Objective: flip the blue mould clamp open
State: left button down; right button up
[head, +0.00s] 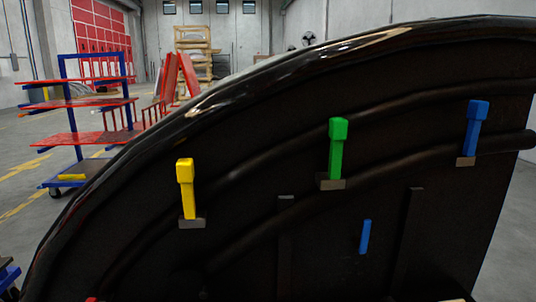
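The blue mould clamp (475,130) is at the upper right of the black curved mould (250,240) in the head view. It has a block-shaped head at the top, and its handle stands nearly upright above a small brown-grey base (465,161). A second, smaller blue bar (365,237) is lower on the mould, with no base visible; I cannot tell what it is. Neither of my grippers is in view.
A green clamp (336,150) and a yellow clamp (186,190) also stand upright on the mould. The mould's glossy rim (200,105) arches across the view. A red and blue rack cart (95,125) stands behind at left, with open floor around it.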

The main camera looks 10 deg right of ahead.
aim_at(477, 109)
jog(key=z, duration=1.9)
jog(key=k, duration=0.55)
jog(key=z, duration=1.3)
jog(key=i, duration=0.95)
jog(key=u, duration=0.75)
jog(key=i, duration=0.65)
jog(key=u, duration=0.65)
